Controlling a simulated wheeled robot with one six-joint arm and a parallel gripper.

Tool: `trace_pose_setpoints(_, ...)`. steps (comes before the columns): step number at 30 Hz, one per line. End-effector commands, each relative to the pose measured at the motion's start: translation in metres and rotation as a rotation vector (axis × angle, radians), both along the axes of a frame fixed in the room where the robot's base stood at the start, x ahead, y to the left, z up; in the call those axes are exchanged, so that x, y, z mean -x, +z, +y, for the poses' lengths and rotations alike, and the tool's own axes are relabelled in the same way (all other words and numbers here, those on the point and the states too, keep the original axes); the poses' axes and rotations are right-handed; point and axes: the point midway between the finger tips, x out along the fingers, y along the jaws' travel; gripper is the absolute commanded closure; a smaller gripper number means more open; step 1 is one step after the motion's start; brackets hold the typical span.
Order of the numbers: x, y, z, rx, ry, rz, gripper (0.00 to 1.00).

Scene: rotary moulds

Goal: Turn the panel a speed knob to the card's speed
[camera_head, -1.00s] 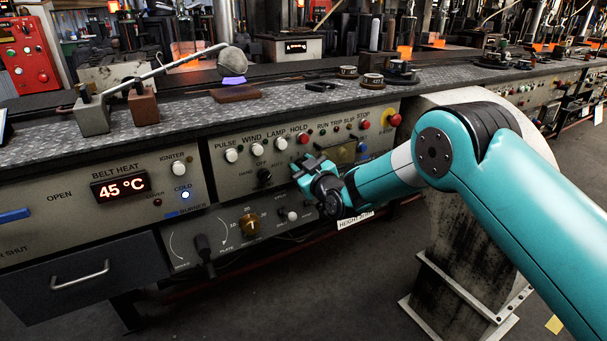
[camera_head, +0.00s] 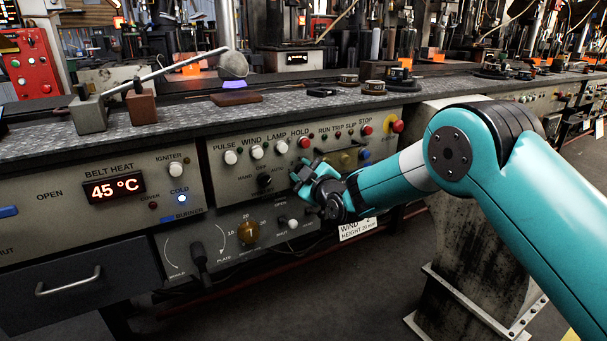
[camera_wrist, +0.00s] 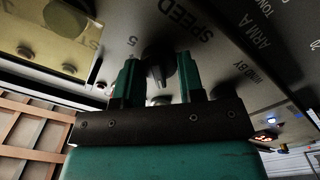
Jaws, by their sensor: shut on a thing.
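The dark speed knob (camera_wrist: 158,66) sits under the word SPEED in the wrist view, with a 5 printed beside it. My gripper (camera_wrist: 161,72) has one teal finger on each side of the knob and is shut on it. In the head view my gripper (camera_head: 308,180) is at the front of the grey control panel (camera_head: 225,181) and hides the knob. A white card (camera_head: 357,229) hangs below the panel, reading WIND and HEIGHT 70 mm; its speed line is not legible. The knob's exact setting is unclear.
A selector switch (camera_head: 264,181) and a row of push buttons (camera_head: 257,152) lie close to my gripper. A red emergency stop (camera_head: 397,126) is at the panel's right. A brass dial (camera_head: 248,232) and a black lever (camera_head: 201,262) are lower left.

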Motion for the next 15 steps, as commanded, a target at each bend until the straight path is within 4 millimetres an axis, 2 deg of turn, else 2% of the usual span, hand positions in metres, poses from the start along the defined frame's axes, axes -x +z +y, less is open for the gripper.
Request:
trace_pose_setpoints(6,0.0,0.0007,0.0003,-0.001,0.001,0.0,0.88)
trace_pose_setpoints(7,0.0,0.0007,0.0003,-0.001,0.001,0.0,0.59)
trace_pose_setpoints(9,0.0,0.0006,0.0004,-0.001,0.001,0.0,0.43)
trace_pose_setpoints(15,0.0,0.0004,0.0002,-0.002,0.001,0.001,0.41)
